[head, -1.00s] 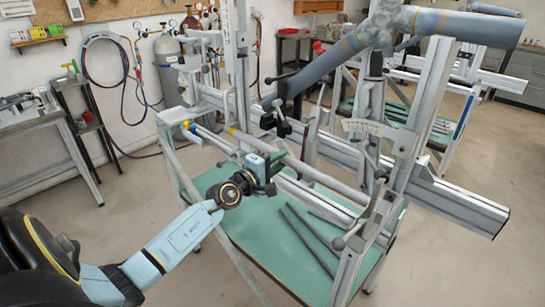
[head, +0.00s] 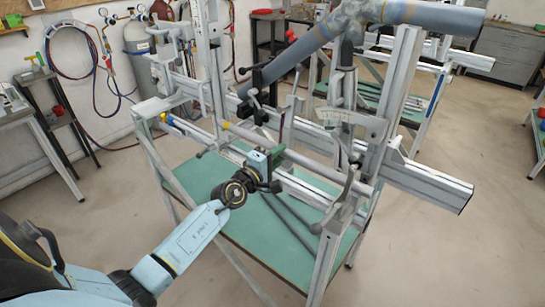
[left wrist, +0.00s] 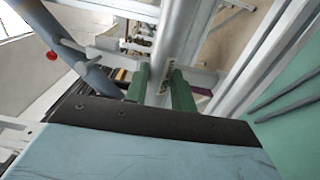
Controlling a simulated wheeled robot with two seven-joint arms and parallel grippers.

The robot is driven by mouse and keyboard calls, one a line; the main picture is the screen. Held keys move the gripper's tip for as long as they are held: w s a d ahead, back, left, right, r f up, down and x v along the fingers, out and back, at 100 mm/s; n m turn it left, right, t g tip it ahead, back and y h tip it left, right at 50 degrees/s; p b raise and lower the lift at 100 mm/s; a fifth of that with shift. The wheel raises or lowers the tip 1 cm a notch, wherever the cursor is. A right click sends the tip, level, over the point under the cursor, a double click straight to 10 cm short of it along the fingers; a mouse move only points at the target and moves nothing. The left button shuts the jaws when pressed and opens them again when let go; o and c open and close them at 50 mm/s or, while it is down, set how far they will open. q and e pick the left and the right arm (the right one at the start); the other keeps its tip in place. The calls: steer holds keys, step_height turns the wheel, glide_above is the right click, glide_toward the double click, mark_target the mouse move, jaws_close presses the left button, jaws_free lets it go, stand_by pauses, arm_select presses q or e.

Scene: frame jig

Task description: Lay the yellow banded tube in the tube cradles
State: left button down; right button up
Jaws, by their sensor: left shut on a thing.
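The grey tube (head: 312,165) has a yellow band near its far left end. It slants across the front of the frame jig (head: 205,75) toward the right. My left gripper (head: 276,157) is shut on it near its middle. In the left wrist view the green fingers (left wrist: 160,88) stand on both sides of the silver tube (left wrist: 171,55), which carries a small label. The right end of the tube is near an upright clamp (head: 345,205) of the jig. I cannot clearly tell the cradles from the other jig parts, nor whether the tube touches them. My right gripper is not in view.
A rod with a blue and yellow end (head: 172,122) lies at the jig's left. Two dark bars (head: 287,222) lie on the green table top (head: 245,232). A thick blue-grey pipe (head: 290,60) slants above. Jig rails and posts crowd the right and back.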

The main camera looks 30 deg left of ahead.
arm_select(q)
steer(key=shift+w+r, duration=0.1)
steer(key=shift+w, duration=0.65)
steer(key=shift+f+b, duration=0.9)
steer(key=shift+b, duration=0.05)
steer(key=shift+f, duration=0.25)
steer(key=c, duration=1.1)
jaws_free()
steer(key=shift+d+f, duration=0.1)
steer(key=shift+s, duration=0.1)
